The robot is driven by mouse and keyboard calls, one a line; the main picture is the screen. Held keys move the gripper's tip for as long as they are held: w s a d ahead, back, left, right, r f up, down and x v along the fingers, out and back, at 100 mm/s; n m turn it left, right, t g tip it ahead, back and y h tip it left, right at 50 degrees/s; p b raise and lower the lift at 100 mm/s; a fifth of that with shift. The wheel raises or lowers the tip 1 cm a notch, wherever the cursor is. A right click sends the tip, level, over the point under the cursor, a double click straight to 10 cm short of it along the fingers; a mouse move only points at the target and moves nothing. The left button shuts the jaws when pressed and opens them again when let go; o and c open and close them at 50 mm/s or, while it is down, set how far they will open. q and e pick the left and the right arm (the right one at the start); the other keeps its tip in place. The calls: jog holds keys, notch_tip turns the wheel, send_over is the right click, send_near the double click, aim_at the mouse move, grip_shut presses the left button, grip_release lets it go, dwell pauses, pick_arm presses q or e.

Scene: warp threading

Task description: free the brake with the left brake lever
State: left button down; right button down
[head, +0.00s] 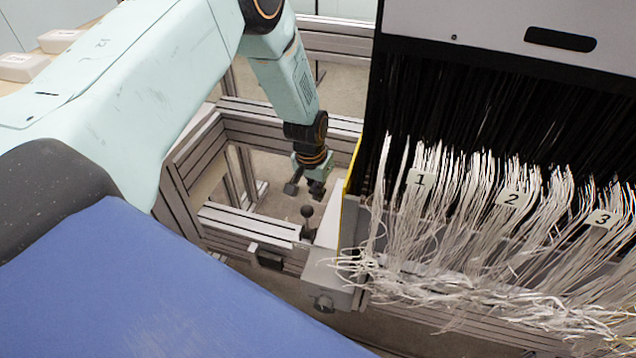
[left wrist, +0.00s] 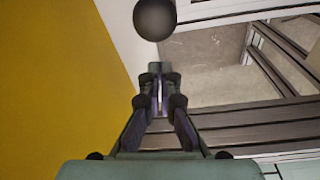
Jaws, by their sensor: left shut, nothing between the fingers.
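The left brake lever (head: 307,212) is a short dark stick with a round black knob, standing on the aluminium frame left of the thread bundles. Its knob (left wrist: 154,18) also shows at the top of the left wrist view, just beyond my fingertips. My left gripper (head: 313,190) is just above the knob in the head view. In the left wrist view the fingers (left wrist: 160,72) are closed together with nothing between them. A small gap seems to separate fingertips and knob, though contact is hard to judge. My right gripper is out of view.
A yellow side panel (left wrist: 55,75) stands close to the left of my fingers in the wrist view. White thread bundles (head: 450,220) with tags 1, 2 and 3 hang at the right. Aluminium rails (head: 245,222) surround the lever. A grey box (head: 330,275) sits below it.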

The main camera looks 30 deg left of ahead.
pick_arm(q)
jog(key=shift+s+r+p, duration=0.25)
jog(key=shift+s+r, duration=0.05)
jog(key=shift+s, duration=0.45)
jog(key=shift+s+r+p, duration=0.2)
jog(key=shift+s+r, duration=0.05)
jog(key=shift+s, duration=0.5)
jog(key=shift+d, duration=0.1)
